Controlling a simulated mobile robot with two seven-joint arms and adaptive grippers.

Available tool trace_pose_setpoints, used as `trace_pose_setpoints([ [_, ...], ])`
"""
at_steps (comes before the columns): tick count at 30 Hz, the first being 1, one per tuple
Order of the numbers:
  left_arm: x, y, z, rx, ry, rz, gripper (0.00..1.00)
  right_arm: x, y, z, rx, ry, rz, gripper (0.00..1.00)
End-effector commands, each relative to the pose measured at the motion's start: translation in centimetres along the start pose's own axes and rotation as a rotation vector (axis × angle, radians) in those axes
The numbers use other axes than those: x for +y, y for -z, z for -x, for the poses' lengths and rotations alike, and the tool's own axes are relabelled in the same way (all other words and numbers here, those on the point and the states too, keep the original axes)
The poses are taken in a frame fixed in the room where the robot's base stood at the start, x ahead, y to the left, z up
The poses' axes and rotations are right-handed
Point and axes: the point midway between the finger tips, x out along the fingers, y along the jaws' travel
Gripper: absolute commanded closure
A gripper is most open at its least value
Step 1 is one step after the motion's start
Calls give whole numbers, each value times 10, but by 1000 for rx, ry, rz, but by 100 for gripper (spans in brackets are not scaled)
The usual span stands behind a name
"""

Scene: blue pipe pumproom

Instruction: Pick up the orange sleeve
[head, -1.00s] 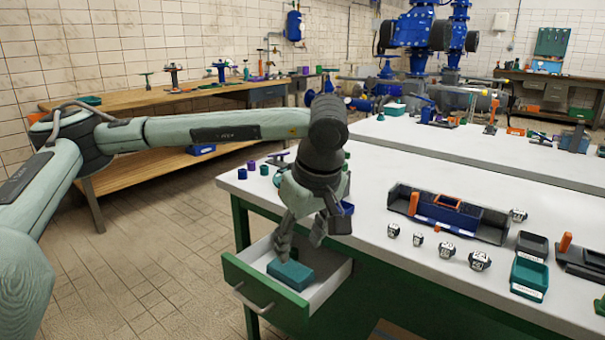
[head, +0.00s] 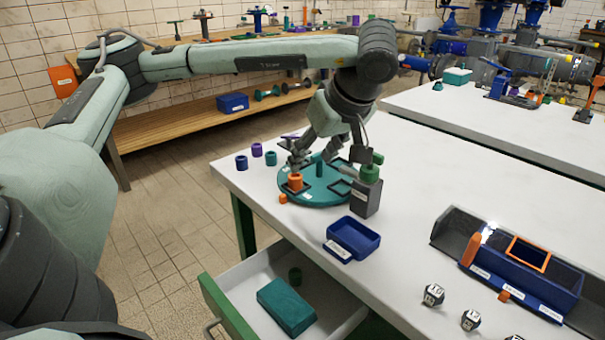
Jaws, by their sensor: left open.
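An orange sleeve (head: 295,182), short and upright, stands at the left side of a round teal plate (head: 325,198) near the far left corner of the white table. My left gripper (head: 324,162) is open and empty above the plate, pointing down. Its left finger is just above or behind the orange sleeve; I cannot tell whether they touch. Its right finger is near a dark grey block (head: 366,198) with a green piece on top. A small green post (head: 319,166) shows between the fingers. My right gripper is not in view.
Blue and purple sleeves (head: 257,150) stand left of the plate. A blue tray (head: 353,238) sits in front. Below, an open drawer (head: 345,322) holds a teal block (head: 286,306). A long bin (head: 450,228) and dice-like blocks are at right. The table's middle is clear.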

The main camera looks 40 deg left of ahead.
Motion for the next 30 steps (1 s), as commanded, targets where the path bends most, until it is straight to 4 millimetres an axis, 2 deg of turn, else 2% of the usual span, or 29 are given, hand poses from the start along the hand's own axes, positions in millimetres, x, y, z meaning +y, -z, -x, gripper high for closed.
trace_pose_setpoints([
  [3, -1, 0, -12, -2, 4, -1, 51, 0, -8, -2, -11, -1, 3, 60],
  [11, -2, 0, -24, -1, 4, 0, 51, 2, -20, -8, -29, -4, 9, 60],
  [24, -10, 4, -66, 0, 5, 2, 51, 5, -8, -6, -12, -9, 11, 60],
  [30, -9, 5, -71, 0, 2, 2, 51, 4, 0, -1, 1, -7, 8, 60],
])
